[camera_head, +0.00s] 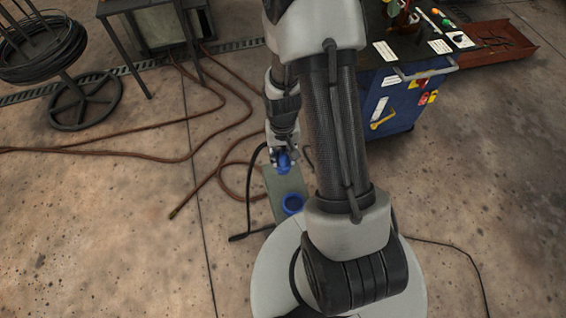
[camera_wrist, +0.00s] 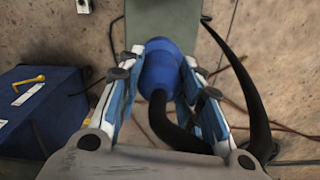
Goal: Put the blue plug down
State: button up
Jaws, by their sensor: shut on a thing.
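The blue plug (camera_head: 284,163) is between the fingers of my gripper (camera_head: 281,152) in the head view. In the wrist view the blue plug (camera_wrist: 158,68) sits between both fingers of my gripper (camera_wrist: 160,72), which is shut on it. A thick black cable (camera_wrist: 170,128) runs from the plug toward the wrist. Below the gripper in the head view lies a narrow grey-green plate (camera_head: 273,182) with a blue ring-shaped piece (camera_head: 292,204) near its lower end. The plate also shows at the top of the wrist view (camera_wrist: 160,18). Whether the plug touches the plate I cannot tell.
A blue tool cart (camera_head: 395,105) stands at the upper right and also at the left of the wrist view (camera_wrist: 42,112). Brown hoses (camera_head: 140,154) lie across the floor. A cable reel (camera_head: 83,103) stands at the left. The lower left floor is mostly clear.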

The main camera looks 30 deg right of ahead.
aim_at(283, 162)
jog(key=shift+f+b, duration=0.65)
jog(key=shift+f, duration=1.5)
jog(key=shift+f, duration=0.25)
jog(key=o, duration=1.2)
jog(key=shift+r, duration=0.1)
jog(key=shift+r, duration=0.15)
